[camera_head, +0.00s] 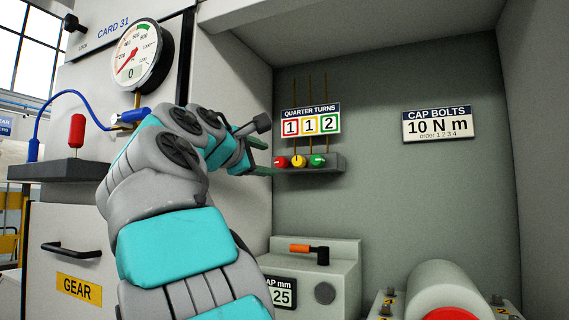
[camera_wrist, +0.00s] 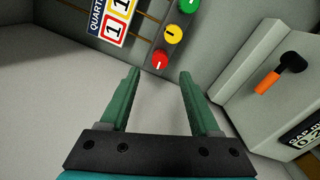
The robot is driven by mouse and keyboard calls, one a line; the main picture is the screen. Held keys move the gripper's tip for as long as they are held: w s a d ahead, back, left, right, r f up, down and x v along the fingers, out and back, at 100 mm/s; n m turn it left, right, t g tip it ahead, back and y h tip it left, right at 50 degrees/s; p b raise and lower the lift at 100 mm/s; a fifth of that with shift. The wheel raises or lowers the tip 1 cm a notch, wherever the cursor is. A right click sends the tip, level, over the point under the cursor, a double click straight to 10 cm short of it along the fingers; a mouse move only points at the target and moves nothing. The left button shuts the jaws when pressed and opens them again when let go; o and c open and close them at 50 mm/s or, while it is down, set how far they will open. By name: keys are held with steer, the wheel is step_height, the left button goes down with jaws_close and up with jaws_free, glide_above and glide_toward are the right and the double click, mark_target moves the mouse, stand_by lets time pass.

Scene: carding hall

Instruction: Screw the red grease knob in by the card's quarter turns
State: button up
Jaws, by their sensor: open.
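The red grease knob (camera_head: 281,162) is the leftmost of three knobs on a small grey block on the back wall. It carries a pale mark. In the wrist view the red knob (camera_wrist: 160,59) appears ahead, between the lines of my two green fingers. My gripper (camera_head: 264,157) is open and empty, left of the red knob; its fingertips (camera_wrist: 160,74) look apart from it, but the exact gap is unclear. The quarter turns card (camera_head: 311,122) above reads 1 in red, 1 in yellow and 2 in green.
The yellow knob (camera_head: 299,161) and green knob (camera_head: 318,160) sit close to the right of the red one. Thin brown pipes (camera_head: 310,90) rise behind the card. A grey box (camera_head: 335,265) with an orange-handled lever (camera_head: 303,249) stands below.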

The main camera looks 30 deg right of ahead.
mark_target(278, 162)
steer(key=x, duration=0.7)
steer(key=shift+w+d+p, duration=0.1)
steer(key=shift+w+p, duration=0.1)
steer(key=shift+p, duration=0.15)
jaws_close()
